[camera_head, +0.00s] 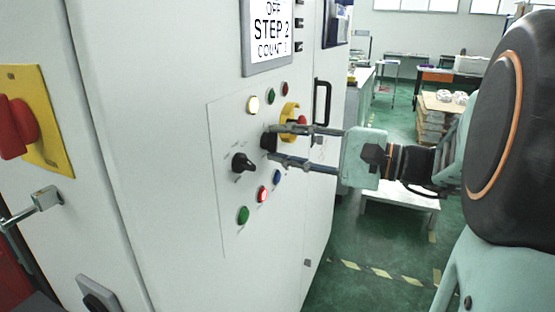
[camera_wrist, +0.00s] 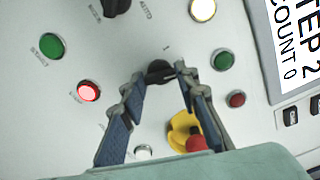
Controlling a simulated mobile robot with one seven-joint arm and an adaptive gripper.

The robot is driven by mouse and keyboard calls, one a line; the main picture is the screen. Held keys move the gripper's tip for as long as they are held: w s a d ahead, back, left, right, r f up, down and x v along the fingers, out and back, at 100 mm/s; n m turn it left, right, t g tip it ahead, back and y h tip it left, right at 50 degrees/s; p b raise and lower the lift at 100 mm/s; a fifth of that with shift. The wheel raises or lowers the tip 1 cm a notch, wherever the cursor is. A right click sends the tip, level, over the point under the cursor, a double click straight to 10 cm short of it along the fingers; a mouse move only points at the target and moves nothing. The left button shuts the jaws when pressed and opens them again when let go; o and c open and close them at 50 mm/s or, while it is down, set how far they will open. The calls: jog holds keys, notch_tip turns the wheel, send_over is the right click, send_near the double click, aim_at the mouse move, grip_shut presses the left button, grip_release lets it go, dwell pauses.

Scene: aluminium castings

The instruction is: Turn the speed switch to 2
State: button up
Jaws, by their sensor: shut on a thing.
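The speed switch is a small black rotary knob (camera_head: 267,141) on the white control panel, and it also shows in the wrist view (camera_wrist: 160,70). My gripper (camera_head: 271,145) reaches in from the right with one finger above the knob and one below. In the wrist view its fingertips (camera_wrist: 160,77) are on either side of the knob, shut on it. The fingers partly hide the knob, and its scale is too small to read, so I cannot tell its setting. The display (camera_head: 268,35) reads "STEP 2".
A second black selector (camera_head: 243,163) is close by at the lower left. A yellow-collared red emergency stop (camera_wrist: 196,143) is close beside one finger. Lit white (camera_head: 253,105) and red (camera_wrist: 88,91) buttons and green buttons (camera_head: 243,215) surround the knob. A black door handle (camera_head: 322,107) stands out at right.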

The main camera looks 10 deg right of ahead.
jog(key=shift+f+n+b, duration=0.15)
jog(key=shift+n+b, duration=1.05)
jog(key=shift+b, duration=0.25)
jog(key=o, duration=1.1)
jog(key=shift+o, duration=0.2)
jog(key=v, duration=1.2)
